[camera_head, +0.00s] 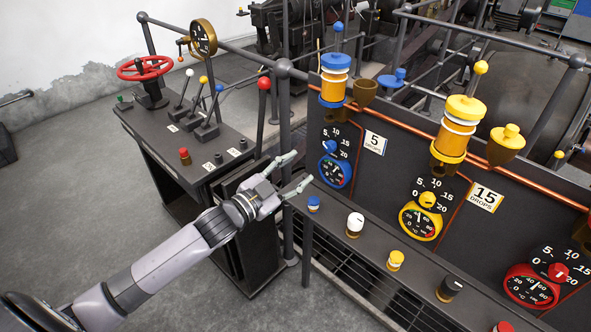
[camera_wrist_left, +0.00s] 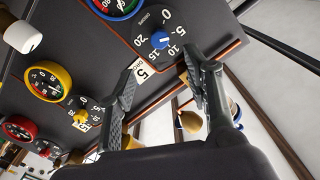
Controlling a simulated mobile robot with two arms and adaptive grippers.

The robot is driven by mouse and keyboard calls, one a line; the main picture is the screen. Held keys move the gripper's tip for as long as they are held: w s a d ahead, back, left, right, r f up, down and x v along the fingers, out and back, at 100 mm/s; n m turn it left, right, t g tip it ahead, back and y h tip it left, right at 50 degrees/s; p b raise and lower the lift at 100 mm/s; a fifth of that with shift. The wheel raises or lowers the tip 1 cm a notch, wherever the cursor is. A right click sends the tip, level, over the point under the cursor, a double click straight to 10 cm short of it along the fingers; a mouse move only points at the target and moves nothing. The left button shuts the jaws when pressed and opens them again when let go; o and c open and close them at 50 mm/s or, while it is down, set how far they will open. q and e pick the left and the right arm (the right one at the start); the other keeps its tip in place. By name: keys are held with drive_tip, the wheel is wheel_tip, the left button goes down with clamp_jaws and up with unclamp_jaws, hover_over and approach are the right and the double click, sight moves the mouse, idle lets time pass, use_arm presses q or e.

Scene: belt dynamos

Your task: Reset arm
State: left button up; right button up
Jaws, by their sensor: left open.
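My left arm (camera_head: 160,255) reaches in from the lower left in the head view. My left gripper (camera_head: 302,172) is open and empty, its fingers spread in front of the panel's left end, near the console's right edge. In the left wrist view the left gripper (camera_wrist_left: 160,85) shows open fingers with nothing between them; the panel with the blue dial knob (camera_wrist_left: 160,40) and a "5" label (camera_wrist_left: 142,70) lies beyond. My right gripper is not in view.
A console with a red handwheel (camera_head: 145,68) and several levers, one with a red ball (camera_head: 264,83), stands left. The panel carries a blue oiler (camera_head: 334,75), a yellow oiler (camera_head: 457,125) and gauges. A ledge holds a white-capped bottle (camera_head: 355,223). Floor at left is clear.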

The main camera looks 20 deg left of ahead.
use_arm(q)
drive_tip(key=s+a+f+n+g+y, duration=0.1)
drive_tip(key=a+f+n+g+y, duration=0.15)
drive_tip(key=f, duration=0.75)
drive_tip(key=s+a+f+n+g+y, duration=0.1)
drive_tip(key=a+f+y, duration=0.15)
drive_tip(key=f, duration=0.75)
drive_tip(key=s+a+f+n+g, duration=0.15)
drive_tip(key=s+f, duration=0.25)
drive_tip(key=f, duration=0.4)
drive_tip(key=s+a+f+g, duration=0.15)
drive_tip(key=s+f, duration=0.25)
drive_tip(key=f, duration=0.5)
drive_tip(key=s+d+f+n+g, duration=0.1)
drive_tip(key=s+d+f+g, duration=0.1)
drive_tip(key=s+f, duration=0.5)
drive_tip(key=s+d+f+g, duration=0.3)
drive_tip(key=s+f, duration=0.5)
drive_tip(key=s, duration=1.1)
drive_tip(key=s+d+f+n+g+y, duration=0.1)
drive_tip(key=s+d+f+g, duration=0.2)
drive_tip(key=s+f, duration=0.5)
drive_tip(key=s+g, duration=0.1)
drive_tip(key=s, duration=0.5)
drive_tip(key=shift+f+n, duration=0.15)
drive_tip(key=shift+n, duration=0.15)
drive_tip(key=shift+w+d+g, duration=0.15)
drive_tip(key=shift+g, duration=0.1)
